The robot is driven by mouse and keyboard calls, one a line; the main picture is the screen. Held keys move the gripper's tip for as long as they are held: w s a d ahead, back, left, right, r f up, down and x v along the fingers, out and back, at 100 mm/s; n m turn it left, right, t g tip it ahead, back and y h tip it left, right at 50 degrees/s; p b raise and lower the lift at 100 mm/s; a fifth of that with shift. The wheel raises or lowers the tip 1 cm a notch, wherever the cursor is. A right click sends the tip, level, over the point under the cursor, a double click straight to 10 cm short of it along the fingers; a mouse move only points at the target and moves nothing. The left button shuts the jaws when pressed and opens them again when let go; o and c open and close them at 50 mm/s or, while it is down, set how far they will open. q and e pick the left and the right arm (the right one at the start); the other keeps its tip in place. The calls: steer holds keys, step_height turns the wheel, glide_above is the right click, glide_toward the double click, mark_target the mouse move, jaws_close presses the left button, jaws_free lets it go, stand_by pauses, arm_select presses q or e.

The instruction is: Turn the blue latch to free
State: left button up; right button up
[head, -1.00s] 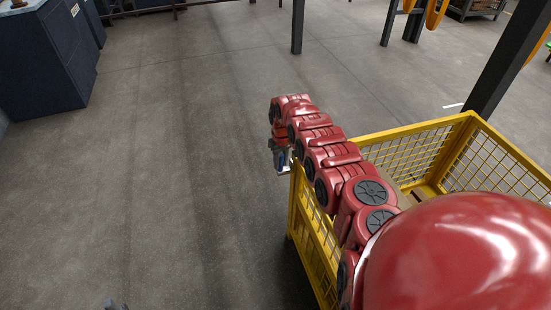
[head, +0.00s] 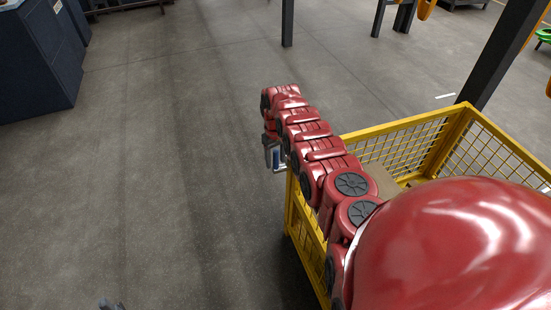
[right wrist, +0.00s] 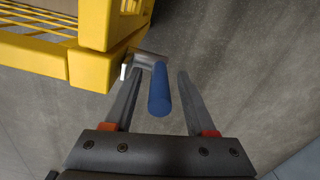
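The blue latch (right wrist: 160,92) has a blue cylindrical handle on a grey metal bracket at the corner of the yellow cage (right wrist: 97,62). My right gripper (right wrist: 160,72) is open in the right wrist view, with one finger on each side of the handle. The left finger is closer to the handle and there is a gap on the right; I cannot tell if either finger touches it. In the head view, my right gripper (head: 274,157) is small, at the cage's near left corner, with a bit of blue in it. A grey tip of my left gripper (head: 110,304) shows at the bottom edge.
The yellow mesh cage (head: 400,127) stands under and beyond my right arm, with a brown box (head: 383,178) inside. A dark post (head: 510,55) rises behind it. A dark blue cabinet (head: 35,60) stands at the far left. The grey floor between is clear.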

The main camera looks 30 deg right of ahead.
steer(key=shift+r, duration=0.15)
steer(key=shift+d+r, duration=0.1)
steer(key=shift+r, duration=0.2)
step_height(320, 180, up, 5)
steer(key=shift+r+p, duration=0.15)
steer(key=shift+p, duration=1.05)
step_height(320, 180, up, 11)
steer(key=shift+w+r, duration=0.15)
